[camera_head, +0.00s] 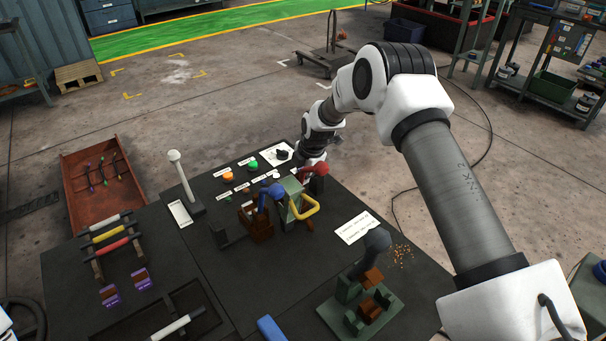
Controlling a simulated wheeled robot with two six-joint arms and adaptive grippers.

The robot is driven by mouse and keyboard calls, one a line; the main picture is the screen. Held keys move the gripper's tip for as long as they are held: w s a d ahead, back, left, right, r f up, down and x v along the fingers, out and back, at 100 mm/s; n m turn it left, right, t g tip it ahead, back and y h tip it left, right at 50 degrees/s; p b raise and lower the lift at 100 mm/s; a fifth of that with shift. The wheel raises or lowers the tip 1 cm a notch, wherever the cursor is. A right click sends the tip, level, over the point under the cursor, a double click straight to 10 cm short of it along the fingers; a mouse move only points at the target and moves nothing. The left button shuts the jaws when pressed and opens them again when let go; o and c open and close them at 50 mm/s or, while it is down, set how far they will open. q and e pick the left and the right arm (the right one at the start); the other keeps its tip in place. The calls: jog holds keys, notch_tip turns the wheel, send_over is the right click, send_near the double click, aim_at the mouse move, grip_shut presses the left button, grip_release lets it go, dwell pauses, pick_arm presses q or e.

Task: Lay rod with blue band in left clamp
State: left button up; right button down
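No blue band can be made out on any rod. A rack on the left holds a pale rod (105,223), a yellow rod (108,235) and a red rod (113,246). Another pale rod (176,327) lies in a dark recess at the front. A green fixture with brown jaws (370,308) stands front right. My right arm reaches the table's far edge; its gripper is too small and obscured to read. My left gripper is out of view.
Mid-table stand a brown block with a blue handle (264,199) and a green box with a yellow handle (302,207). Coloured buttons (253,164) are behind. A white post (181,172) rises at the left. A red bin (90,200) is on the floor.

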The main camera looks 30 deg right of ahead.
jog(key=shift+s+r, duration=0.1)
jog(key=c, duration=1.1)
grip_release()
jog(key=shift+o, duration=0.2)
jog(key=v, duration=1.2)
